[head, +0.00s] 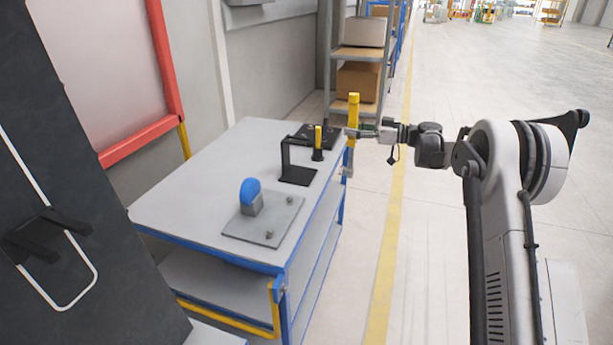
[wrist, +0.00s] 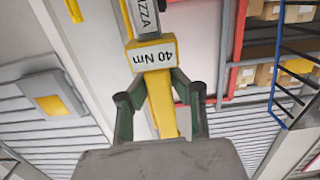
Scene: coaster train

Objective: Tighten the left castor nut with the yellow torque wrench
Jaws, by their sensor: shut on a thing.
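My gripper (head: 354,133) is shut on the yellow torque wrench (head: 353,108), which hangs upright past the right edge of the bench. In the wrist view its fingers (wrist: 160,108) close around the yellow wrench (wrist: 158,88), whose label reads "40 Nm". The wrench's lower end (head: 347,170) is grey and small in the head view. A grey plate (head: 255,232) lies at the near end of the bench with a blue castor wheel (head: 250,191) on it. Two small nuts show on the plate, one near its front edge (head: 269,234) and one near its right corner (head: 290,200).
The bench (head: 185,185) is grey with blue edges. A black stand (head: 297,176) and a second yellow-handled tool (head: 318,137) in a black holder stand between gripper and plate. Shelves with boxes (head: 358,80) stand behind. Open floor (head: 440,200) lies right.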

